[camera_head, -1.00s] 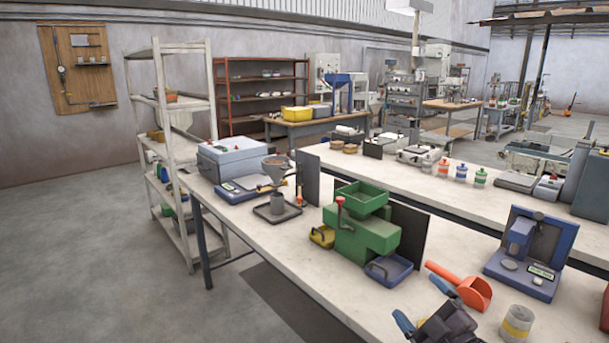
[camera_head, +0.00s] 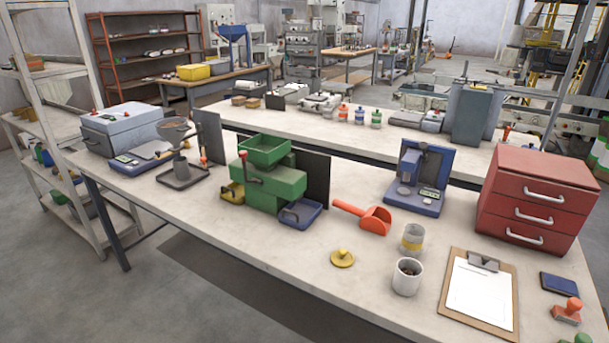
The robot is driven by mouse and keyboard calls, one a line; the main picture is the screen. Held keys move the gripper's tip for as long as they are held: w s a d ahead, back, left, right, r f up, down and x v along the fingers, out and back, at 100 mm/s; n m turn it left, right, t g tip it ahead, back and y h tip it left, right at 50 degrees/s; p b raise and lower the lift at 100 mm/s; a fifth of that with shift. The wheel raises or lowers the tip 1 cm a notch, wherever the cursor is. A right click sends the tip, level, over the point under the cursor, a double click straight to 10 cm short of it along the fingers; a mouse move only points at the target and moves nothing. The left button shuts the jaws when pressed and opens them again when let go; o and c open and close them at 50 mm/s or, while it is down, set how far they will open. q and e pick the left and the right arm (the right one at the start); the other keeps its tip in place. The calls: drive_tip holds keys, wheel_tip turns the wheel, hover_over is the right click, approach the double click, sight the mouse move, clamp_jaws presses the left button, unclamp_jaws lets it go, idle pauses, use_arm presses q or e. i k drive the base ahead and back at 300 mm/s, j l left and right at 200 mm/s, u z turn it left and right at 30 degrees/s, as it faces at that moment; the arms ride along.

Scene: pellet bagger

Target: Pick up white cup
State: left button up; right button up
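A white cup (camera_head: 407,277) stands upright near the front edge of the near bench, right of the picture's middle. Its open top shows dark brown contents. A clear-grey cup with a yellow band (camera_head: 413,239) stands just behind it. Neither of my grippers is in view, and nothing covers the white cup.
A yellow knobbed lid (camera_head: 343,258) lies left of the cup, and an orange scoop (camera_head: 372,217) lies behind. A clipboard (camera_head: 478,292) lies to the right, before a red drawer box (camera_head: 537,198). The bench (camera_head: 270,240) is clear at front left.

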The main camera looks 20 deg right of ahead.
sight(405, 284)
drive_tip(key=z, duration=1.25)
drive_tip(key=k+l+u, duration=0.1)
drive_tip(key=k+l, duration=0.15)
drive_tip(key=k, duration=0.15)
